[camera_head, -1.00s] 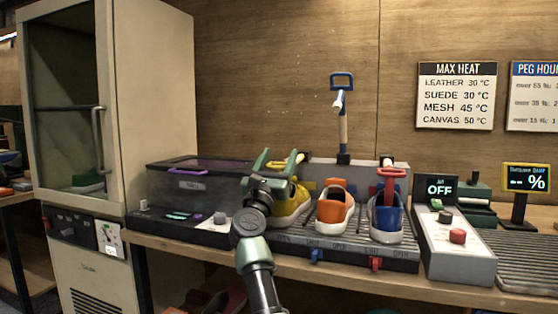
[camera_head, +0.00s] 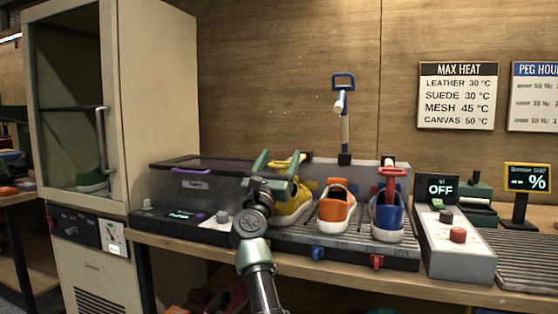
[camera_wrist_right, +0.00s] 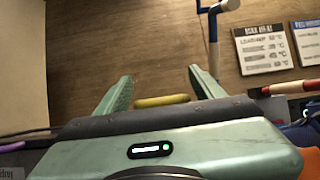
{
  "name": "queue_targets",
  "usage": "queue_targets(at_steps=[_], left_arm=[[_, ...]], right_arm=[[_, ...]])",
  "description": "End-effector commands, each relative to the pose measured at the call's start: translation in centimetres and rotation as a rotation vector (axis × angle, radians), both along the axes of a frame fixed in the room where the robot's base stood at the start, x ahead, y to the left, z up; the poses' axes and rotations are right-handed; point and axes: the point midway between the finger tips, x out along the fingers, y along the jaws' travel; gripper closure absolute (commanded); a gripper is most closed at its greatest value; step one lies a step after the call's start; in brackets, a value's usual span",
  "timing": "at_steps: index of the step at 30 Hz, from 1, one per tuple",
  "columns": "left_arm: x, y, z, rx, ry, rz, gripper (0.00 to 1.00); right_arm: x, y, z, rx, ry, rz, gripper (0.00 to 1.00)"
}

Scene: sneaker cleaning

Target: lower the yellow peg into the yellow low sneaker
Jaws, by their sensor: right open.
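The yellow low sneaker (camera_head: 293,207) stands at the left of the shoe row on the rack, partly hidden by my right arm. The yellow peg's handle (camera_head: 299,159) shows above it, and I cannot tell how deep the peg sits. My right gripper (camera_head: 277,164) is open at the handle. In the right wrist view the yellow handle (camera_wrist_right: 162,100) lies across the gap between the two spread fingers, and contact cannot be told. My left gripper is not in view.
An orange sneaker (camera_head: 336,209) and a blue sneaker (camera_head: 387,219) with a red-handled peg (camera_head: 391,172) stand to the right. A blue-handled post (camera_head: 343,110) rises behind. A clear-lidded box (camera_head: 190,181) is at left, and a control box (camera_head: 455,250) at right.

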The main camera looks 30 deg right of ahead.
Motion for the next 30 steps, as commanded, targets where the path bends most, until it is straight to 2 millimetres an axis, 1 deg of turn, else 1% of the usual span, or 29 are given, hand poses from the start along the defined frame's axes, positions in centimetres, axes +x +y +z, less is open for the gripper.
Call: queue_targets(at_steps=[4, 9, 15, 20, 30], left_arm=[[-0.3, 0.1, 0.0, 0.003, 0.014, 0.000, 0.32], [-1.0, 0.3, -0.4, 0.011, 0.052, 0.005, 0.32], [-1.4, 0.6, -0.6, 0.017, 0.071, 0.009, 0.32], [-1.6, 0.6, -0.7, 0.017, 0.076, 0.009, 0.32], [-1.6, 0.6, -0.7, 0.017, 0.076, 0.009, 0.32]], right_arm=[[-0.8, 1.2, -0.9, 0.001, 0.001, 0.004, 0.32], [-2.5, 3.2, -2.4, 0.000, 0.001, 0.003, 0.32], [-4.0, 4.9, -3.7, 0.000, -0.001, 0.003, 0.32], [-4.5, 5.3, -4.0, -0.001, 0.000, 0.001, 0.32], [-4.4, 5.3, -4.0, -0.001, 0.000, 0.001, 0.32]])
